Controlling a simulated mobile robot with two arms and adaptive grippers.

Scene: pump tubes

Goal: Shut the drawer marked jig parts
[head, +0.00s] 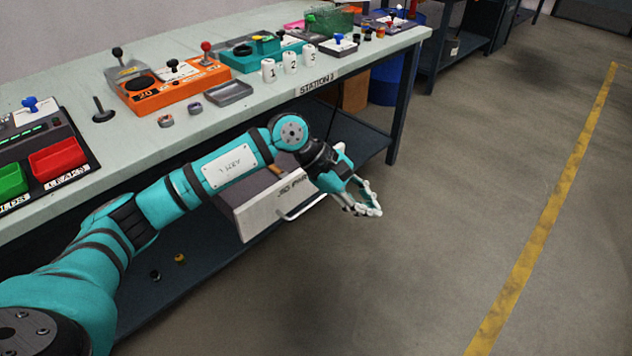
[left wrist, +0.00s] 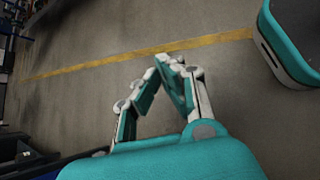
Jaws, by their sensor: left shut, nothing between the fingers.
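The drawer (head: 262,210) sticks out from under the workbench in the head view, pulled open. Its white front carries a partly hidden label (head: 292,187) and a bar handle (head: 303,207). My left arm crosses above the drawer and hides part of it. My left gripper (head: 372,210) is beyond the handle on the right, over the floor, apart from the drawer. The left wrist view shows its fingers (left wrist: 170,62) closed together with nothing between them. The drawer is not clear in that view. My right gripper is not in view.
The workbench (head: 232,118) holds an orange box (head: 175,88), white numbered cups (head: 290,62) and a grey tray (head: 228,93). A lower shelf (head: 150,285) runs beneath, with small parts on it. The floor (head: 460,180) right of the bench is clear, with a yellow line (head: 545,220).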

